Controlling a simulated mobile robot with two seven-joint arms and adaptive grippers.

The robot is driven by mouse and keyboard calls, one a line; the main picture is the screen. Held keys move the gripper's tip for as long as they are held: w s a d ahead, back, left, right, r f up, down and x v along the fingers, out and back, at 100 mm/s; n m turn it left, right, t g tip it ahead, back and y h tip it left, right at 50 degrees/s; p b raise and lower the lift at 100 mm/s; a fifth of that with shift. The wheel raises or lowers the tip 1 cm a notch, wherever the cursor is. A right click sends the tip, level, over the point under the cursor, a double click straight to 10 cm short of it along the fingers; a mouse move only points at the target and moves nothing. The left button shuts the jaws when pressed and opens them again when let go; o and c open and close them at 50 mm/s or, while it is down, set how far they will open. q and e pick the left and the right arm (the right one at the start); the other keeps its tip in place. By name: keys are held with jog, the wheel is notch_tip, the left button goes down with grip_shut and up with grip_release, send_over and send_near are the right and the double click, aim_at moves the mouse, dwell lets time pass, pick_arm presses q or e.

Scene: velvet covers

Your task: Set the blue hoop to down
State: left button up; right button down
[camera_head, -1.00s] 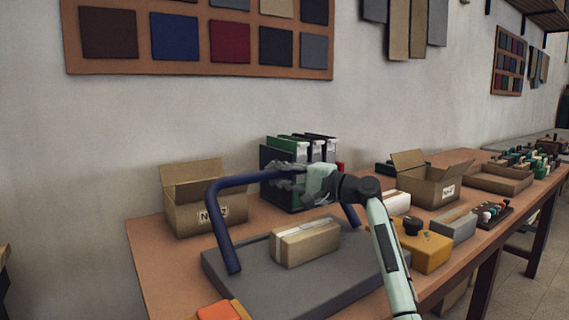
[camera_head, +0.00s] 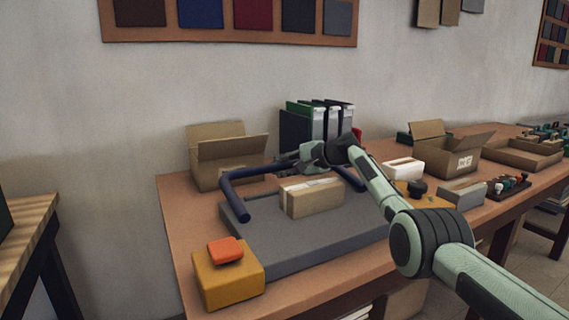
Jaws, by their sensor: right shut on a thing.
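The blue hoop (camera_head: 238,175) is a dark blue U-shaped bar with its two ends at the grey base plate (camera_head: 270,251). It leans low toward the back, its crossbar behind a brown taped parcel (camera_head: 311,197) that sits on the plate under the hoop. My right gripper (camera_head: 303,158) is shut on the crossbar near its middle and hides part of it. My right arm reaches in from the lower right. My left gripper is not in view.
A yellow box with an orange button (camera_head: 225,251) stands at the plate's front left. An open carton (camera_head: 215,175) and black binders (camera_head: 297,133) stand behind. A white box (camera_head: 403,168), a yellow block and another open carton (camera_head: 448,155) are on the right.

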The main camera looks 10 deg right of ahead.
jog(key=shift+s+d+f, duration=0.15)
jog(key=shift+f, duration=0.75)
jog(key=c, duration=1.8)
grip_release()
jog(key=o, duration=0.5)
jog(key=shift+s+d+r, duration=0.2)
jog(key=shift+r, duration=0.15)
jog(key=shift+w+a+r, duration=0.1)
jog(key=shift+a, duration=0.05)
jog(key=shift+r, duration=0.1)
